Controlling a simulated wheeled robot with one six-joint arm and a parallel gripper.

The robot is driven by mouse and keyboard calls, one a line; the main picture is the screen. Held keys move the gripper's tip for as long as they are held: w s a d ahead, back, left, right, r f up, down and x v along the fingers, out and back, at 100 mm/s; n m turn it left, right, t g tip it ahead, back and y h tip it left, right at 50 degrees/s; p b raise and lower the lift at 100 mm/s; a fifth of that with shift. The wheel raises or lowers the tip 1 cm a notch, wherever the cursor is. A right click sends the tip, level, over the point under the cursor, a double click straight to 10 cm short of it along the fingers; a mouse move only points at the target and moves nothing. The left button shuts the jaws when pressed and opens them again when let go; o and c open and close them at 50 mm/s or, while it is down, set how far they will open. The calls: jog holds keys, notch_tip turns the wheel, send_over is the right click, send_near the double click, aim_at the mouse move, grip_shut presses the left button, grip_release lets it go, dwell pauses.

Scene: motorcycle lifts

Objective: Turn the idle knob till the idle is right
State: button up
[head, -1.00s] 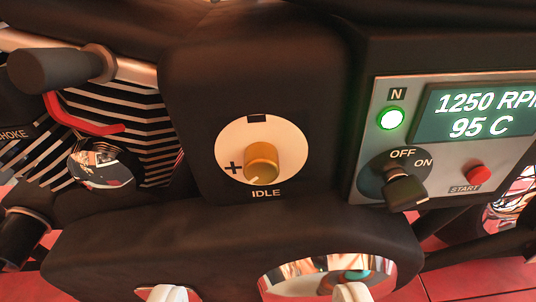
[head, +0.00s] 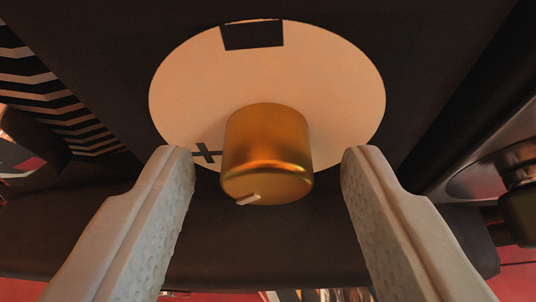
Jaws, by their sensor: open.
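The idle knob (head: 267,150) is a brass cylinder on a round cream dial plate (head: 340,85) in the head view. A pale pointer mark on the knob's front faces down and slightly left. The plate has a plus sign at its lower left and a dark bar at its top. My gripper (head: 268,172) is open, with one pale finger on each side of the knob and a gap between each finger and the knob. The IDLE label and the display are not in view now.
The dark housing (head: 420,60) surrounds the plate. Striped fins (head: 50,90) show at the left. At the right is the edge of the panel (head: 490,165) with a dark switch (head: 522,205). A dark ledge (head: 265,245) runs below the knob.

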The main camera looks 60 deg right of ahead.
jog(key=shift+c, duration=0.4)
jog(key=c, duration=0.9)
jog(key=shift+w, duration=0.1)
jog(key=n+g, duration=0.1)
jog(key=n, duration=0.1)
jog(key=n+g+h, duration=0.1)
jog(key=n, duration=0.1)
jog(key=shift+w+f+g, duration=0.1)
jog(key=shift+w+g, duration=0.1)
jog(key=shift+g, duration=0.1)
jog(key=n+g+h, duration=0.1)
jog(key=n, duration=0.1)
jog(key=shift+a+n, duration=0.1)
jog(key=shift+n, duration=0.2)
jog(key=shift+w+f+n+g+h, duration=0.15)
jog(key=shift+n+g+h, duration=0.5)
jog(key=shift+n, duration=0.55)
